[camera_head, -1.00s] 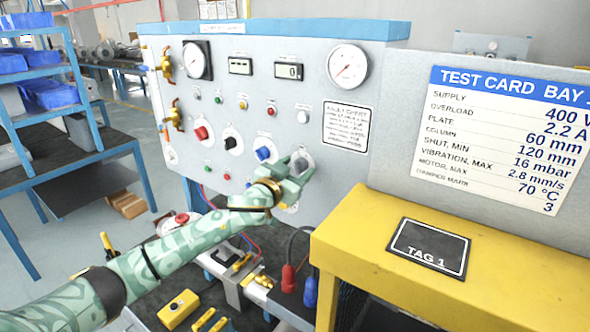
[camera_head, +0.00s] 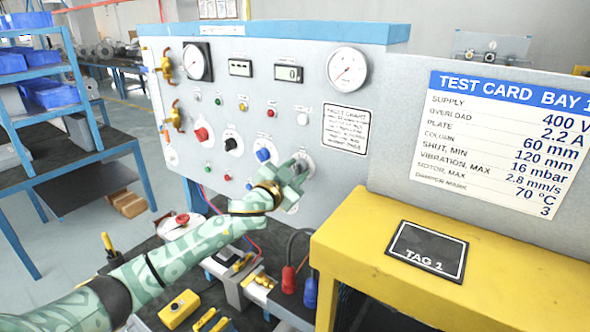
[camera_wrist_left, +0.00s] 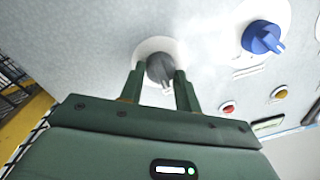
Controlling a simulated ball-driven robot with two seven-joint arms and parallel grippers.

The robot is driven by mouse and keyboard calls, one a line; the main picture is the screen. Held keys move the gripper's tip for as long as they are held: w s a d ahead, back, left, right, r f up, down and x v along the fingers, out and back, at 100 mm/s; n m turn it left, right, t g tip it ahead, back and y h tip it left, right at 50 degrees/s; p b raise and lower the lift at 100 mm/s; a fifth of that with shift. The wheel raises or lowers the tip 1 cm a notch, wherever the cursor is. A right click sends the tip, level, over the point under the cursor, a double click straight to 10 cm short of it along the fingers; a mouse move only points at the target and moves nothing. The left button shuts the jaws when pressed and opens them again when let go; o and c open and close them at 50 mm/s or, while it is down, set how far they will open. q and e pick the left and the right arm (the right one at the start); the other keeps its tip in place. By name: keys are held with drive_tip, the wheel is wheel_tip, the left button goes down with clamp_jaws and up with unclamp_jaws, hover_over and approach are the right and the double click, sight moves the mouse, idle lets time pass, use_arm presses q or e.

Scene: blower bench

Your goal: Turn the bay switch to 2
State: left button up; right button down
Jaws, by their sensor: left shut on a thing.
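The bay switch appears to be the grey knob (camera_wrist_left: 160,68) on a round white plate in the left wrist view. My left gripper (camera_wrist_left: 160,80) is shut on this knob, with one green finger on each side. In the head view my left gripper (camera_head: 298,172) reaches the panel at the lower right knob, whose round white plate (camera_head: 305,159) shows behind it. The gripper hides most of the knob there. The number that its pointer faces cannot be read. My right gripper is not in view.
The grey panel (camera_head: 260,120) also carries a blue knob (camera_head: 264,154), a black knob (camera_head: 232,144), a red knob (camera_head: 202,134), several small buttons and gauges. A yellow stand (camera_head: 370,240) with a TAG 1 plate (camera_head: 428,250) stands close to the right of my arm.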

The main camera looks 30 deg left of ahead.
use_arm(q)
drive_tip(key=m+p, duration=0.1)
drive_tip(key=m, duration=0.4)
drive_tip(key=shift+f, duration=0.1)
drive_tip(key=shift+m, duration=0.4)
drive_tip(key=o, duration=1)
drive_tip(key=shift+c, duration=0.2)
drive_tip(key=shift+s, duration=0.1)
drive_tip(key=s+a+b, duration=0.1)
drive_tip(key=s, duration=1.5)
drive_tip(key=shift+a+f, duration=0.2)
drive_tip(key=shift+f, duration=0.25)
